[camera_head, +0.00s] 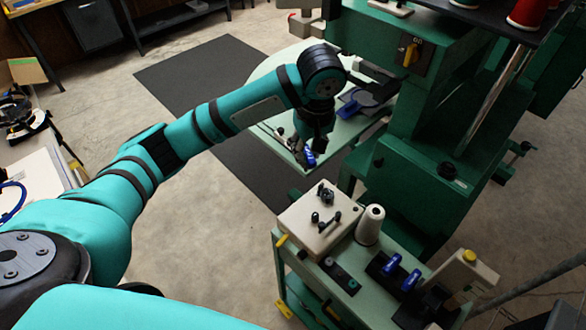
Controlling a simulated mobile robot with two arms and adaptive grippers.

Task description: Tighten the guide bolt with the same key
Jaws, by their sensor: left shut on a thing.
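My left gripper (304,148) reaches in from the left and points down over the pale green work plate (268,129) of the green machine. It is shut on a small blue-handled thing (310,158), which looks like the key, close above the plate's front corner. The gripper covers part of it. I cannot make out the guide bolt; it is too small or hidden near the gripper. My right gripper is not in view.
A blue and dark part (349,106) sits farther back on the plate. The green cart (286,262) in front carries a beige box (311,224), a white thread cone (370,225) and blue-handled tools (411,280). The dark floor mat (190,80) and the floor at left are clear.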

